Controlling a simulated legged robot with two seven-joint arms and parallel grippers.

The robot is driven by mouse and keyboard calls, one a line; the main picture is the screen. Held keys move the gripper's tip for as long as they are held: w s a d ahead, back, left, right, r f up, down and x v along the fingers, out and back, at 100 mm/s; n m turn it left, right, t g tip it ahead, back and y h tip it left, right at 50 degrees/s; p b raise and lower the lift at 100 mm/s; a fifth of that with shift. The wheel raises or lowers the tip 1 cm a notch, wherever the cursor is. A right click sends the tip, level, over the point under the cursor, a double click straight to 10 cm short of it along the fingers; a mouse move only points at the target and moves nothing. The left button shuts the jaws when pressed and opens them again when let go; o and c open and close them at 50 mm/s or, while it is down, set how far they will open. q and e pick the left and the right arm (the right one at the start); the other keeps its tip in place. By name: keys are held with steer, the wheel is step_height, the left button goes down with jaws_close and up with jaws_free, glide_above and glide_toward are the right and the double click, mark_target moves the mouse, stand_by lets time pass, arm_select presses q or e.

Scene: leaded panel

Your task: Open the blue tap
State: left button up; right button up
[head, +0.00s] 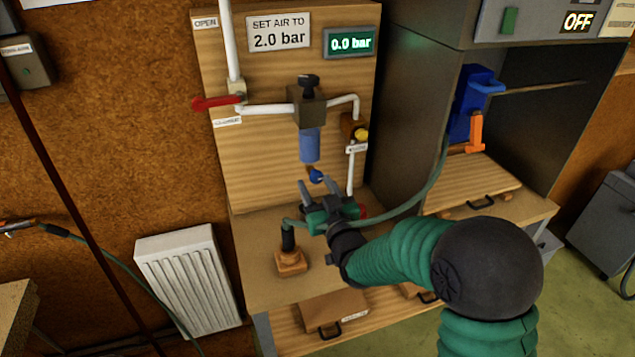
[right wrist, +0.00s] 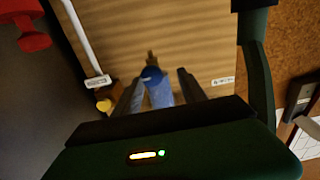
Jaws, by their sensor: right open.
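The blue tap (head: 316,176) is a small blue knob just below the blue bowl (head: 310,145) of the air unit on the wooden board. In the right wrist view the fingers (right wrist: 160,88) stand on either side of the blue parts. I cannot tell whether they touch. My left gripper is not in view.
A red lever (head: 215,102) sits on the white pipe at left, and a yellow knob (head: 361,134) at right. The display (head: 350,42) reads 0.0 bar. A green hose (head: 415,203) runs behind my right arm. A wooden stand (head: 291,262) is on the bench.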

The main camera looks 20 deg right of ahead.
steer(key=shift+w+d+r, duration=0.15)
steer(key=shift+d+r, duration=0.15)
steer(key=shift+d, duration=0.5)
jaws_close()
steer(key=shift+a, duration=0.35)
steer(key=c, duration=0.8)
jaws_free()
steer(key=shift+d, duration=0.15)
